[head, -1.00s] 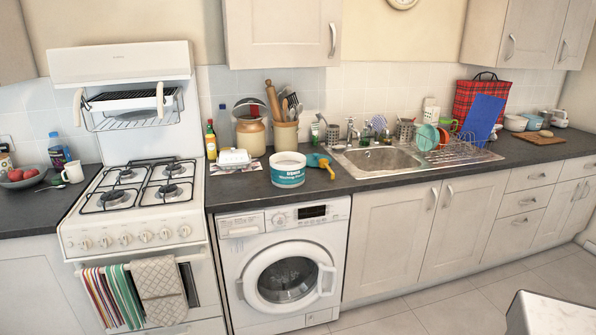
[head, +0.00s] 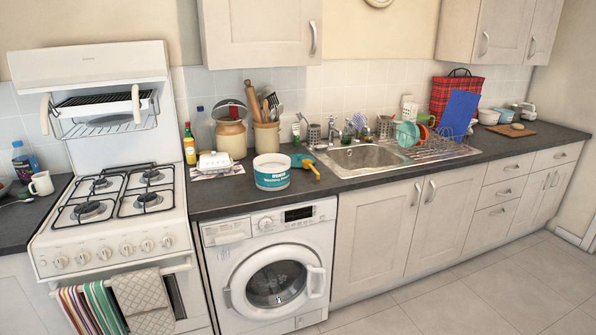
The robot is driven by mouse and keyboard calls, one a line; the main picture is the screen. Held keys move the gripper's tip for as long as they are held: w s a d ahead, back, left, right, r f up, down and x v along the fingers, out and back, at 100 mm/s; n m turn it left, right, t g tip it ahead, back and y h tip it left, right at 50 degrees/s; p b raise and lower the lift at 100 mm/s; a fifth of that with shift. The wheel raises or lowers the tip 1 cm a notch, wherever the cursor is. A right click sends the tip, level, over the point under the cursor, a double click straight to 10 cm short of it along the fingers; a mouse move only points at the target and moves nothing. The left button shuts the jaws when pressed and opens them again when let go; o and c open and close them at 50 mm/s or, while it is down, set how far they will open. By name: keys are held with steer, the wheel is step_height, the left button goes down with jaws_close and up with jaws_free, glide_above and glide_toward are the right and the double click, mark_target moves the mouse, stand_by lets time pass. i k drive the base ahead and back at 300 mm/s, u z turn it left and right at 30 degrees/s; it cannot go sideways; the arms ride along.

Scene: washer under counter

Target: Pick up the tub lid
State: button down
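A white tub with a teal label (head: 272,174) stands upright on the dark counter above the washing machine. Its round top is pale; at this size I cannot tell whether a lid sits on it or it is open. My gripper is not in view.
A teal and yellow tool (head: 306,166) lies just right of the tub, with the sink (head: 360,157) beyond it. A butter dish (head: 214,163), a jar (head: 231,138) and a utensil pot (head: 267,138) stand left and behind. The washing machine (head: 270,265) is below; floor (head: 480,285) is clear at right.

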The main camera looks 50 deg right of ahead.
mark_target(296, 160)
steer(key=u, duration=1.45)
steer(key=k, duration=0.1)
steer(key=z, duration=2.75)
steer(key=k, duration=0.95)
steer(key=u, duration=0.15)
steer(key=i, duration=0.65)
